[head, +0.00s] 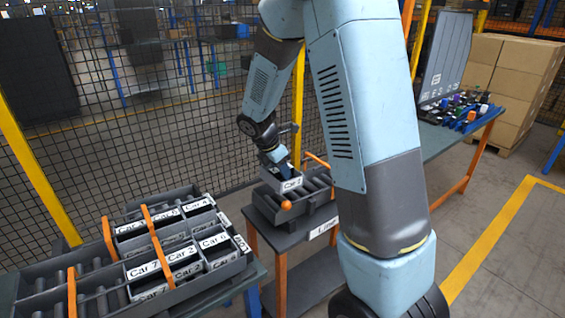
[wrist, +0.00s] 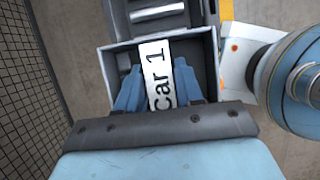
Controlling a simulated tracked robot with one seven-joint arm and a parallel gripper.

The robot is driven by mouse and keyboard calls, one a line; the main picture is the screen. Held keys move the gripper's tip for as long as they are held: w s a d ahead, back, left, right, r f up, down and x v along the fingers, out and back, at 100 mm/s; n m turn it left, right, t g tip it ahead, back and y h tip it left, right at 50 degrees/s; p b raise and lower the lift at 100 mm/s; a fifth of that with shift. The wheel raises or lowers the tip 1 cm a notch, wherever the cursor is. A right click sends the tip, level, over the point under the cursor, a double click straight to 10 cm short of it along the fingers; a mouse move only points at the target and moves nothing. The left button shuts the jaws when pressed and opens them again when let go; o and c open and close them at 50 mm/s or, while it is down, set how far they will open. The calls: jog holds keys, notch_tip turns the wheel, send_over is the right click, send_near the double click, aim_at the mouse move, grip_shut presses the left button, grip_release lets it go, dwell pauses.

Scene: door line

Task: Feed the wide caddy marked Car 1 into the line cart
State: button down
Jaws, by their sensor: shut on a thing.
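The wide caddy marked Car 1 (wrist: 207,50) is a grey open box with a white label, held at my gripper (wrist: 158,85). The blue fingers are shut on it, close around the label. In the head view the caddy (head: 290,184) is at the near left end of the line cart's roller tray (head: 318,200). My gripper (head: 281,165) reaches down to it from above. The wrist view shows rollers just beyond the caddy. I cannot tell whether the caddy rests on the rollers or hangs just above them.
A roller rack (head: 25,285) with several labelled caddies, such as Car 7 and Car 2, stands at the left. An orange bar (head: 318,160) and an orange knob (head: 286,205) are at the cart. Mesh fencing (head: 160,120) runs behind. A table (head: 455,143) with small coloured parts stands at the right.

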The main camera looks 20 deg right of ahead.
jog(key=shift+f, duration=3.6)
jog(key=shift+f, duration=0.1)
